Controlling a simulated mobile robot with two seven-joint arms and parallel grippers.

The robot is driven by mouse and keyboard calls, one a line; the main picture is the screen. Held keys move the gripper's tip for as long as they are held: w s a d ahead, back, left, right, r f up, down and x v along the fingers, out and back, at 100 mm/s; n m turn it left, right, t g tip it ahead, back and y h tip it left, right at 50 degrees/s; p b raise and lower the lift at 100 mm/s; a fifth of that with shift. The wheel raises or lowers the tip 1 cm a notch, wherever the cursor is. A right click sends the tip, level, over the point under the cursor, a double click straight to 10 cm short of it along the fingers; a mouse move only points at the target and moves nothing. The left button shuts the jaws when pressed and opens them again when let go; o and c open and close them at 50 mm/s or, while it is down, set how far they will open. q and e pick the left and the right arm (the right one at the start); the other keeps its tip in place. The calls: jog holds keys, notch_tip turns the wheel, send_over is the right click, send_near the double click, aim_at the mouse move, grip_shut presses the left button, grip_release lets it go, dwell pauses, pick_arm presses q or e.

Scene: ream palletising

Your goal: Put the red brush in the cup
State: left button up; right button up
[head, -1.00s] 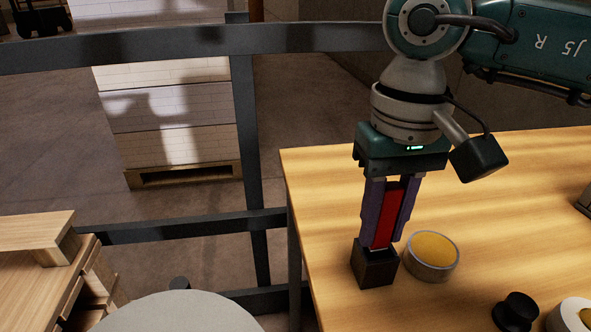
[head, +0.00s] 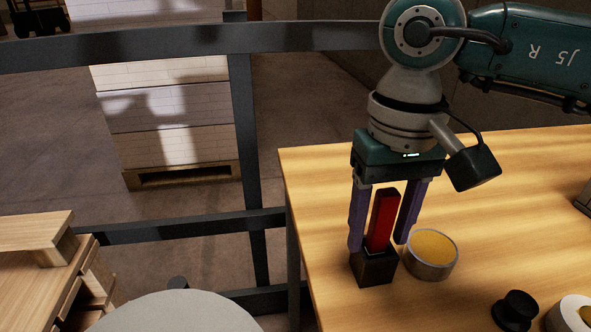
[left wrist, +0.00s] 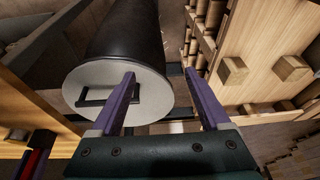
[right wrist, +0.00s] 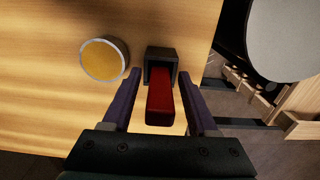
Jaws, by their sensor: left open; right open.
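The red brush (head: 382,219) stands upright in the dark square cup (head: 374,268), near the left edge of the table. Its red part sticks out above the cup's rim. In the right wrist view the red brush (right wrist: 160,98) rises from the cup (right wrist: 161,56). My right gripper (head: 379,243) is open, with one finger on each side of the brush and gaps between. In the right wrist view the same gripper (right wrist: 158,130) straddles the brush. My left gripper (left wrist: 160,80) is open and empty, away from the table.
A round tin with a yellow top (head: 432,254) stands close to the right of the cup. A black knob-shaped thing (head: 515,311) and a white roll (head: 572,316) lie at the front right. The table (head: 500,200) is clear behind them. A dark rail (head: 150,52) runs beyond.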

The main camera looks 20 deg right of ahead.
notch_tip(320, 180, up, 11)
jog(key=shift+r, duration=0.6)
